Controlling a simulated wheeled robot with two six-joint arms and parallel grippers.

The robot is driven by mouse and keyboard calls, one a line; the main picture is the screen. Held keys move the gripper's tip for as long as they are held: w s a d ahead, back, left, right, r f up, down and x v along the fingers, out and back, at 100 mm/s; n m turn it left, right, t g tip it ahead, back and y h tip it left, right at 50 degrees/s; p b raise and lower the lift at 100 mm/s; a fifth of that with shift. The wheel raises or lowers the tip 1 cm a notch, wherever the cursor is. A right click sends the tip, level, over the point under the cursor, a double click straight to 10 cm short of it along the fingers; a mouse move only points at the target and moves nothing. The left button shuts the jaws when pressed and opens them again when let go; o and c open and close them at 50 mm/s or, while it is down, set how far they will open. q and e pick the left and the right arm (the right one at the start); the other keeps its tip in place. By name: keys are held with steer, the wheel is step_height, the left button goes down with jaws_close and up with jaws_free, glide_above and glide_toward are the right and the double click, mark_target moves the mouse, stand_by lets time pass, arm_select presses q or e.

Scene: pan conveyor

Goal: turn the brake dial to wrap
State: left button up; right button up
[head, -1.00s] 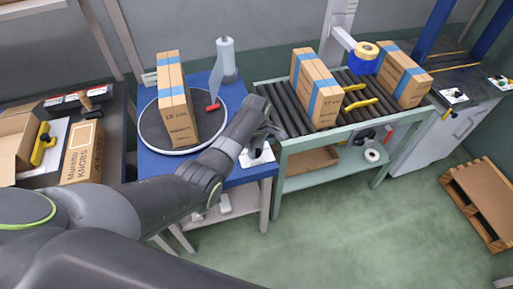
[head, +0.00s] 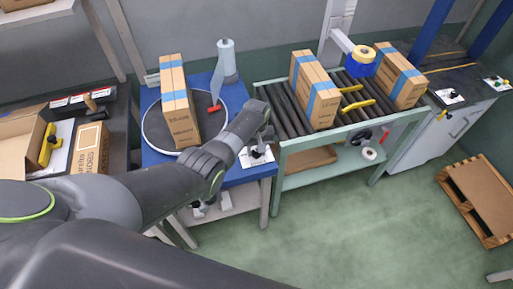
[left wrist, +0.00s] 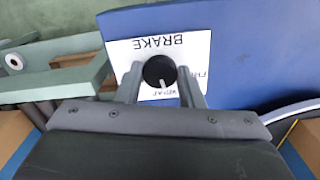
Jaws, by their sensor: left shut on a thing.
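The brake dial (left wrist: 160,71) is a round black knob with a white pointer mark. It sits on a white plate (left wrist: 200,50) lettered BRAKE, on the blue table (left wrist: 245,40). The plate also shows in the head view (head: 257,157). In the left wrist view the pointer is toward the lower edge, near the partly covered WRAP label; another label at the right is partly hidden. My left gripper (left wrist: 161,86) is shut on the dial, one finger on each side. My right gripper is not in view.
A tall taped carton (head: 178,105) stands on the round turntable (head: 150,125) behind my left arm. A roller conveyor (head: 283,112) with two more cartons is to the right. A dark table (head: 118,150) with boxes is at the left.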

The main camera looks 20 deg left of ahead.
arm_select(q)
steer(key=shift+m, duration=0.9)
steer(key=o, duration=1)
steer(key=shift+r, duration=0.1)
